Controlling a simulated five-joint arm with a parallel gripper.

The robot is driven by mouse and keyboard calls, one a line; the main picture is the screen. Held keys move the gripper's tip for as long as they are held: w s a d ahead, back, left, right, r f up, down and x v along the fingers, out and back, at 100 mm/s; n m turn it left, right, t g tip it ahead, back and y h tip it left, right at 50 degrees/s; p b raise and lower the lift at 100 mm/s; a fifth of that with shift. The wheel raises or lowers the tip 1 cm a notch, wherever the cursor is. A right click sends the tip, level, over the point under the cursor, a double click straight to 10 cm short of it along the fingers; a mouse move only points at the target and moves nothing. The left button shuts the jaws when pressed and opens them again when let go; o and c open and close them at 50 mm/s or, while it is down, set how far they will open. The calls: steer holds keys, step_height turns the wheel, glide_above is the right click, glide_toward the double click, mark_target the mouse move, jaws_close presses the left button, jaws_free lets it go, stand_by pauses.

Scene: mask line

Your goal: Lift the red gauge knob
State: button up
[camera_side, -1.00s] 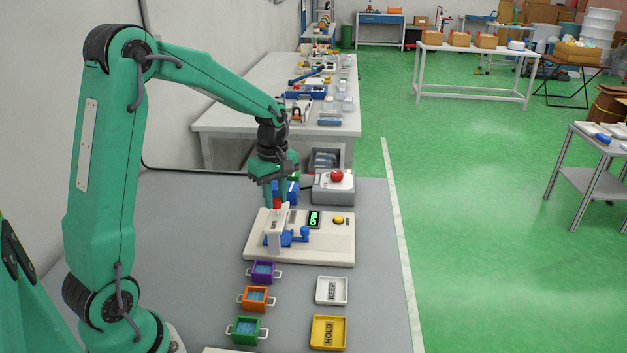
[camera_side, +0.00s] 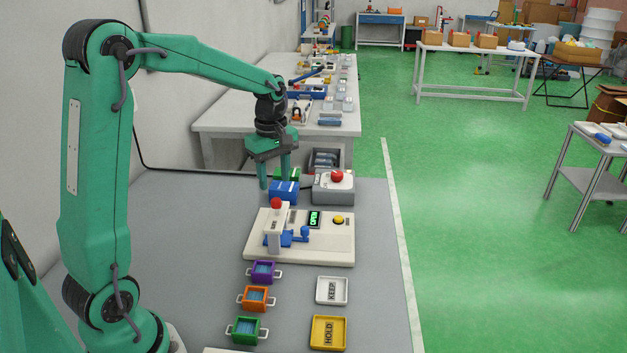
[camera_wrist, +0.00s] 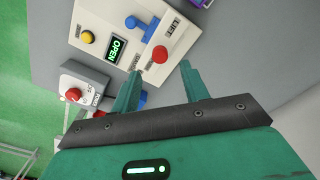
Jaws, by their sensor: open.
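The red gauge knob (camera_side: 276,203) is a small ball on top of a white upright post on the cream panel (camera_side: 330,252). In the wrist view the red knob (camera_wrist: 160,54) shows ahead of the fingertips, beside the "LIFT" label. My gripper (camera_side: 275,183) is open and empty. It hangs above and behind the knob, apart from it, with its fingers pointing down. In the wrist view my two green fingers (camera_wrist: 160,75) are spread wide. The panel also bears a blue lever (camera_side: 300,236), a green-lit "OPEN" display (camera_side: 314,219) and a yellow button (camera_side: 338,220).
Purple (camera_side: 264,271), orange (camera_side: 256,298) and green (camera_side: 246,329) handled trays lie in front, beside the white KEEP tray (camera_side: 332,290) and yellow HOLD tray (camera_side: 328,332).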

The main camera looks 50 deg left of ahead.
mark_target(276, 201)
steer(key=shift+r, duration=1.2)
steer(key=shift+s+d+r+m, duration=0.25)
steer(key=shift+d+m, duration=0.05)
steer(key=s+d+r+m+t, duration=0.1)
steer(key=s+d+m+t, duration=0.1)
steer(key=s+d+m, duration=0.4)
steer(key=s+d+r+m+t, duration=0.2)
steer(key=s+d+m, duration=0.4)
steer(key=s+m, duration=0.5)
steer(key=shift+s+d+r+t, duration=0.25)
steer(key=shift+d+t, duration=0.15)
steer(key=shift+t, duration=0.4)
